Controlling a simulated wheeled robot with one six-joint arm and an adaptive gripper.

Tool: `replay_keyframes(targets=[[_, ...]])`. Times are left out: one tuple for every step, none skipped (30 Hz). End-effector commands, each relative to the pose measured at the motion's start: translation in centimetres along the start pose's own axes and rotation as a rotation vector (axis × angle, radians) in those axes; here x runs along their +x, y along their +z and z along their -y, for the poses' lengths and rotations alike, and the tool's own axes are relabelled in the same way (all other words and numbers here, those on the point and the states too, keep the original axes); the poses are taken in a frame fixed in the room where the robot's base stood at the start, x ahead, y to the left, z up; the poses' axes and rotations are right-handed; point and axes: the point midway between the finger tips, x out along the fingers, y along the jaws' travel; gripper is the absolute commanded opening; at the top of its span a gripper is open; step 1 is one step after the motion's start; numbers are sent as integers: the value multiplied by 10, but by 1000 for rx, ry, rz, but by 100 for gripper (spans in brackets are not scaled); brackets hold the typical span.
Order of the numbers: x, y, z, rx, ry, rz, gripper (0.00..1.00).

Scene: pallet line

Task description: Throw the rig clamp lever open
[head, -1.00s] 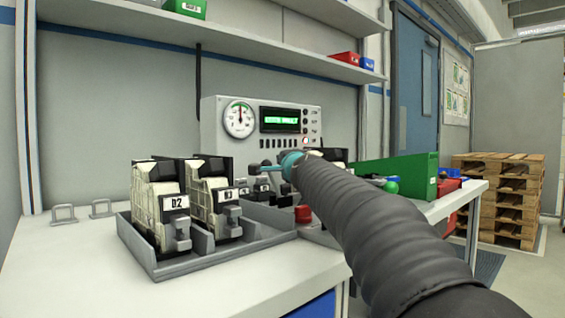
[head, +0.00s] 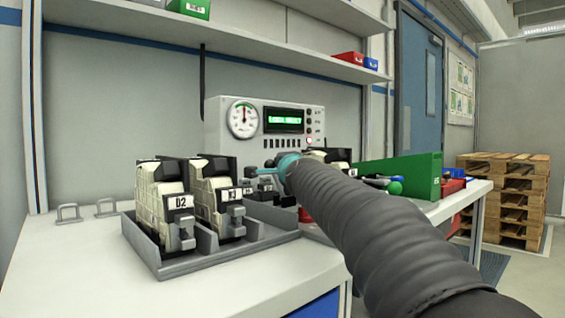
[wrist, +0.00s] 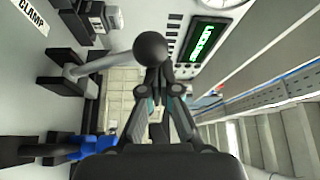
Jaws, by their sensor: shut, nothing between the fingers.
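The clamp lever is a pale grey bar (wrist: 100,63) with a round black knob (wrist: 150,48) in the wrist view. Its base sits on a dark block beside a panel marked CLAMP (wrist: 28,13). My gripper (wrist: 154,76) is shut and empty. Its fingertips lie right at the knob in the picture; I cannot tell whether they touch it. In the head view my sleeved arm and its teal wrist part hide most of the lever area in front of the grey tester (head: 213,128).
A grey tray (head: 170,268) with black-and-cream units D2 (head: 155,195) and D3 (head: 215,195) stands left of my arm. A green bin (head: 425,177) stands to the right. A shelf (head: 270,50) runs above. The bench's front left is clear.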

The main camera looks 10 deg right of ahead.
Motion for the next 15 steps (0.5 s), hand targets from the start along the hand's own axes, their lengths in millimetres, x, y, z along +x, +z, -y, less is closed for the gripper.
replay_keyframes(targets=[[0, 2, 0, 0, 2, 3, 0], [0, 2, -1, -1, 2, 3, 0], [0, 3, -1, -1, 2, 4, 0], [0, 3, -1, -2, 2, 4, 0], [0, 3, -1, -2, 2, 4, 0], [0, 4, -1, -2, 2, 5, 0], [0, 4, -1, -1, 2, 5, 0], [0, 4, -1, -1, 2, 5, 0], [0, 4, -1, -1, 3, 6, 0], [0, 4, -1, -1, 3, 6, 0], [0, 5, -1, -1, 3, 6, 0], [0, 5, -1, -1, 3, 7, 0], [0, 5, -1, -1, 3, 7, 0], [0, 5, -1, -1, 3, 7, 0], [0, 5, -1, -1, 3, 8, 0]])
